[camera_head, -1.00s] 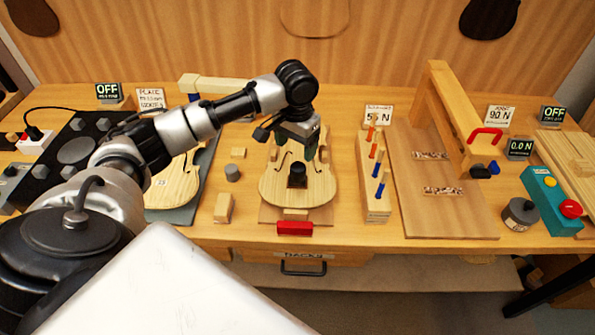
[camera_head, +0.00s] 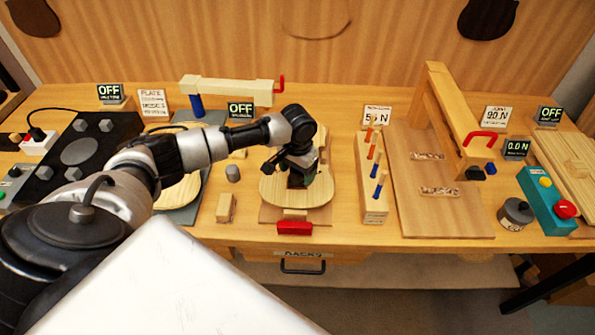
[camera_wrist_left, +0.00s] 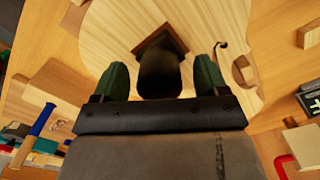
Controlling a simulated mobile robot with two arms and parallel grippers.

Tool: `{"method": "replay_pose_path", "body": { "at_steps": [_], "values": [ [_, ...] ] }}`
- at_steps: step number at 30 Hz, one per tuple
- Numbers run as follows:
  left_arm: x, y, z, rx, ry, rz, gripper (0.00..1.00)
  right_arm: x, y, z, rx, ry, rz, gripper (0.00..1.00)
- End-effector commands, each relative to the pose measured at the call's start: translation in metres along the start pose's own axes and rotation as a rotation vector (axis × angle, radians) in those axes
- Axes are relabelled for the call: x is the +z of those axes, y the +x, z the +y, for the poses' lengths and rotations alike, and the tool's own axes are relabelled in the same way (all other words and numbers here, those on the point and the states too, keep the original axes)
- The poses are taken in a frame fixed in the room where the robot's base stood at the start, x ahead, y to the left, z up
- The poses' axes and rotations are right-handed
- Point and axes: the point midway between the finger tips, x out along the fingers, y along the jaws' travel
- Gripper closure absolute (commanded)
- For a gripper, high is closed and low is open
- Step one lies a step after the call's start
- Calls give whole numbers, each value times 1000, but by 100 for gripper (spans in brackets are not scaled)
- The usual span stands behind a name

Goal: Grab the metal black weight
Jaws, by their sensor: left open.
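The black weight (camera_wrist_left: 160,68) shows in the left wrist view as a dark rounded knob on a square dark base, on the pale violin plate (camera_wrist_left: 115,30). In the head view the plate (camera_head: 280,192) lies at the bench's middle, and the weight (camera_head: 296,182) is mostly hidden under my gripper. My left gripper (camera_head: 301,174) is open and low over the plate. In the wrist view its two green fingers stand on either side of the knob, apart from it. My right gripper is not in view.
A grey cylinder (camera_head: 232,173) and a wooden block (camera_head: 226,207) stand left of the plate. A red block (camera_head: 294,228) is at its front. A rack of coloured pegs (camera_head: 373,190) stands right. A dark round weight (camera_head: 516,213) stands farther right.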

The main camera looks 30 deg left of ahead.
Motion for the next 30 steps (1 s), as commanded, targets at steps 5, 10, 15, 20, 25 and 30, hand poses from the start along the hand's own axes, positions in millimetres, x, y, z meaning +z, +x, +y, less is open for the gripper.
{"method": "replay_pose_path", "body": {
  "at_steps": [5,10,15,20,25,30],
  "values": [
    [0,0,0,0,0,0,36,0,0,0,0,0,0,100],
    [0,0,0,0,0,0,62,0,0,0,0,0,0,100],
    [0,0,0,0,0,0,88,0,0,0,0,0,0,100],
    [-1,-1,0,0,0,2,100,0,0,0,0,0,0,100],
    [-1,-3,0,1,0,3,100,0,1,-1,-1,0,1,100],
    [-1,-14,0,1,0,4,100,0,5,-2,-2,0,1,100]
  ]
}}
